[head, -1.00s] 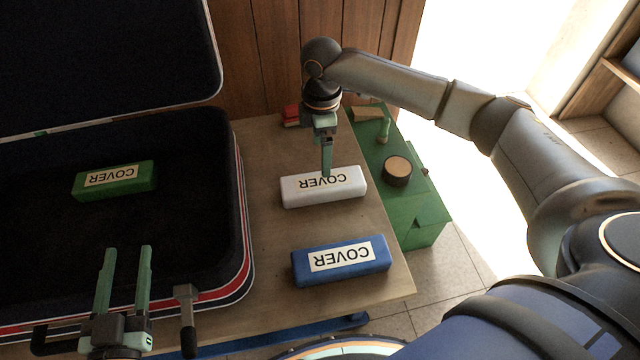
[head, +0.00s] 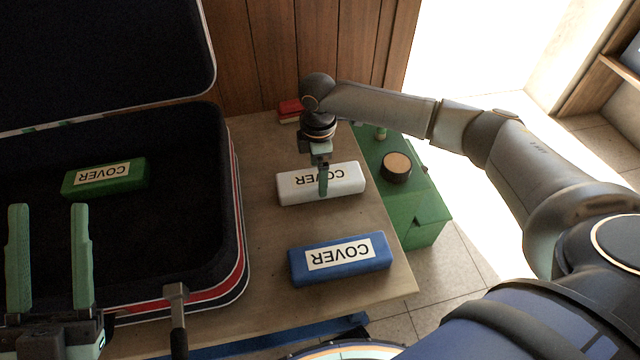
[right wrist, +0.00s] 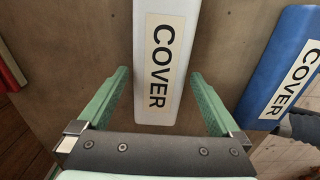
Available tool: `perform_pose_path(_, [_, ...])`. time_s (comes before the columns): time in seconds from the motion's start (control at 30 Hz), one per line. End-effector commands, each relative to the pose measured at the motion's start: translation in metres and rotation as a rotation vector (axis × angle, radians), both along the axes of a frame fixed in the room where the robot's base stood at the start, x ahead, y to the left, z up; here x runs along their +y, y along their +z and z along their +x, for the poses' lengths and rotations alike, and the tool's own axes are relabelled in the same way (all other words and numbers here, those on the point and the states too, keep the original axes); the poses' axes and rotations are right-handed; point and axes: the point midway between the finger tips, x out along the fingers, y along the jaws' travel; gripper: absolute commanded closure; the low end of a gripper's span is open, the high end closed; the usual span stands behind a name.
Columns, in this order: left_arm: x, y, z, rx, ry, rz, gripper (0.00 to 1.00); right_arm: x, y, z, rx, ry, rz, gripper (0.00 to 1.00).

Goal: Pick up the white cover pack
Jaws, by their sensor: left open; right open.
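The white cover pack (head: 346,180) lies flat on the wooden table, its COVER label facing up. It also shows in the right wrist view (right wrist: 181,60), running between the two fingers. My right gripper (head: 323,186) is over the pack from above; in the right wrist view it (right wrist: 158,98) is open, with one finger to each side of the pack and gaps between. The fingers do not grip it. My left gripper (head: 48,212) is open and empty, at the near left in front of the open suitcase.
A blue cover pack (head: 372,262) lies nearer on the table (head: 262,225). A green cover pack (head: 75,186) lies inside the open suitcase (head: 243,262). A green cabinet (head: 425,212) with a round wooden-topped item (head: 397,166) stands right of the table. A red item (head: 289,108) lies behind.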

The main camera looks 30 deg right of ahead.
Motion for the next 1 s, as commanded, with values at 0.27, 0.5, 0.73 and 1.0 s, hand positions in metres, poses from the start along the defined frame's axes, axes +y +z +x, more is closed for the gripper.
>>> perform_pose_path(0.27, [-0.004,0.023,-0.025,-0.153,-0.036,0.001,0.5,0.0,-0.028,0.0,0.0,0.001,-0.001,0.0])
perform_pose_path(0.5, [-0.004,0.025,-0.026,-0.16,-0.038,0.0,0.5,0.0,-0.029,0.0,0.0,0.001,0.0,0.0])
perform_pose_path(0.73, [-0.004,0.025,-0.026,-0.16,-0.038,0.0,0.5,0.0,-0.028,0.0,0.0,0.0,0.0,0.25])
perform_pose_path(1.0, [-0.004,0.025,-0.026,-0.158,-0.038,0.0,0.5,0.0,-0.028,0.0,0.0,0.0,0.0,0.55])
